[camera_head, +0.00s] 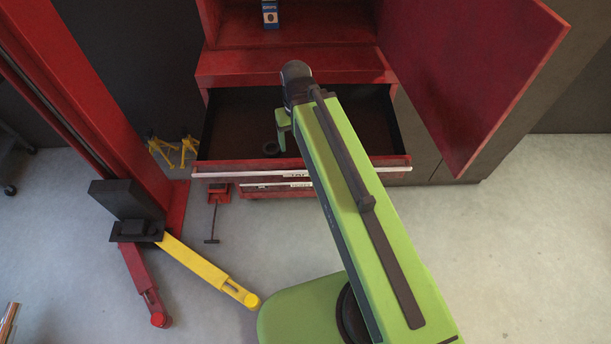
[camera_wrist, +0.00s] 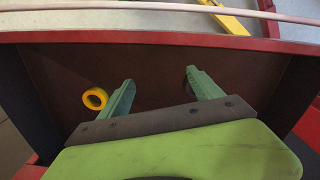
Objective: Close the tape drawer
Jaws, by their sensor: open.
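The tape drawer (camera_head: 230,167) is pulled well out of the red cabinet, with its dark interior open to view. In the wrist view its red front edge (camera_wrist: 150,38) crosses the top, with a pale handle bar beyond it. My gripper (camera_wrist: 158,78) is open and empty, over the drawer's inside. One green finger shows in the head view; the rest is hidden by my arm. A yellow tape roll (camera_wrist: 95,98) lies in the drawer, left of the fingers in the wrist view.
A red cabinet door (camera_head: 480,75) hangs open at the upper right. A blue and white box (camera_head: 270,14) stands on the shelf above. A red lift post with a yellow arm (camera_head: 210,274) stands at left. Yellow stands (camera_head: 188,150) are left of the drawer. Floor at right is clear.

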